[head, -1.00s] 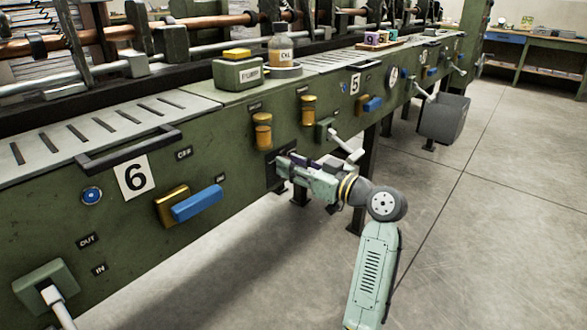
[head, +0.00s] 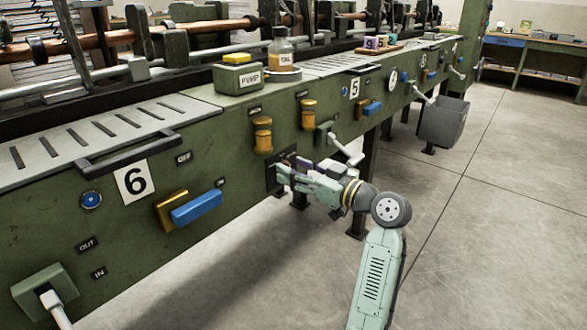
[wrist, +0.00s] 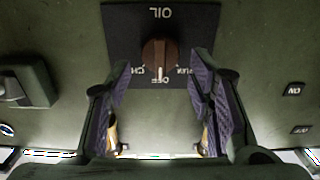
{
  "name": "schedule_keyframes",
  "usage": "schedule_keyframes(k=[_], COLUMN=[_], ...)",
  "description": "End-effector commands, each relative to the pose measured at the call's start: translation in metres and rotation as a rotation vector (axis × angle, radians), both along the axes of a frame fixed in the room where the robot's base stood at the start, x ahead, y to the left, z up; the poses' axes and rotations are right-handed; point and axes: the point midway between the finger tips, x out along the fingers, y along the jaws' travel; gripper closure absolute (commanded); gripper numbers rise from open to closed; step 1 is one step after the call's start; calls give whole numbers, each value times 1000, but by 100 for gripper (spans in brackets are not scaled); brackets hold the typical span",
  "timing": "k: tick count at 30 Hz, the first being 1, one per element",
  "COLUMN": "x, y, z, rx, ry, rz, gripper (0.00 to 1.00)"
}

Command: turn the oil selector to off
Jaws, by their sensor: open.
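The oil selector is a brown round knob (wrist: 158,55) on a dark plate (wrist: 122,22), seen upside down in the wrist view. Its white pointer line points down in that picture, at the label "OFF" (wrist: 160,80). Labels stand to either side, the right one reading like "MAIN". My gripper (wrist: 160,68) is open, its two purple-padded fingers to the left and right of the knob with a gap on each side. In the head view my gripper (head: 284,169) is at the dark plate (head: 271,181), and the knob is hidden behind it.
A silver lever (head: 346,150) sticks out from the panel just above and right of my gripper. A grey bin (head: 443,122) hangs to the right. The floor below my arm is clear.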

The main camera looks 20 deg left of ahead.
Motion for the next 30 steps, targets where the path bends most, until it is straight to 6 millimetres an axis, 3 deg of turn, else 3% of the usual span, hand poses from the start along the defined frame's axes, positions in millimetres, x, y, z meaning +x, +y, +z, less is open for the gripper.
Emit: schedule_keyframes(k=[9,15,21,30], x=[-22,-33,-38,-38], y=[-63,-93,-104,-104], z=[0,0,0,0], rx=[0,0,-1,0], ry=[-1,-1,0,0], rz=[-4,-3,0,0], gripper=[52,52,52,52])
